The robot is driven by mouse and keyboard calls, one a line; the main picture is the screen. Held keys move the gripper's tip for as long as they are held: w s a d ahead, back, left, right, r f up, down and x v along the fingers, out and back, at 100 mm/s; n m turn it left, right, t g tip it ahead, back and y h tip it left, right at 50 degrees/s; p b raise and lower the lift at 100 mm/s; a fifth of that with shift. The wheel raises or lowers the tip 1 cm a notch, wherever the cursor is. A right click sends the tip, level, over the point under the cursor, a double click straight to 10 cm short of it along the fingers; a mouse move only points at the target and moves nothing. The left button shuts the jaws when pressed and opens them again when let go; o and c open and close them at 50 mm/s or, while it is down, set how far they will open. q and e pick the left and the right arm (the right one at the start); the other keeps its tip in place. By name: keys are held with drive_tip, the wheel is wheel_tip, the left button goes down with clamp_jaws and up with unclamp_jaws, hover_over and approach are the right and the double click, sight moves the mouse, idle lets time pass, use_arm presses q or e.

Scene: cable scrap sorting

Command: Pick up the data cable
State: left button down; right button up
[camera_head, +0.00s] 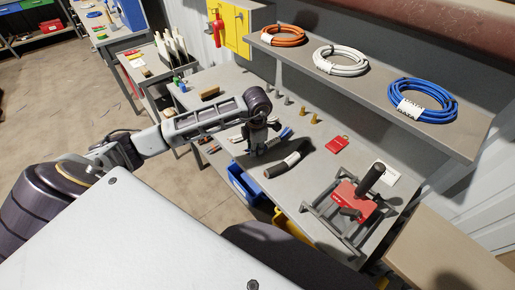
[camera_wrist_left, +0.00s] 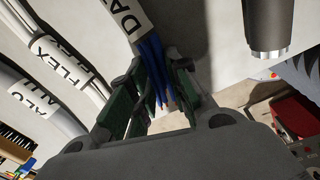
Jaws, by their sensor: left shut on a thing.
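The data cable is a short bundle of blue strands with a white label whose visible letters read "DA". In the left wrist view the data cable (camera_wrist_left: 152,55) runs down between the green-padded fingers of my left gripper (camera_wrist_left: 158,88). The gripper is shut on it. In the head view my left gripper (camera_head: 257,147) is low over the grey workbench, and a blue piece of the data cable (camera_head: 285,134) shows just right of it. The gripper hides the rest. I cannot tell if the cable touches the bench. My right gripper is not in view.
A red tool on a frame (camera_head: 352,200) stands at right. A shelf (camera_head: 375,97) with coiled cables overhangs the bench. A blue bin (camera_head: 243,183) is at the front edge.

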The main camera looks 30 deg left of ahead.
use_arm(q)
wheel_tip(320, 180, up, 9)
drive_tip(key=shift+r, duration=0.1)
idle(0.4)
drive_tip(key=shift+s, duration=0.1)
idle(0.6)
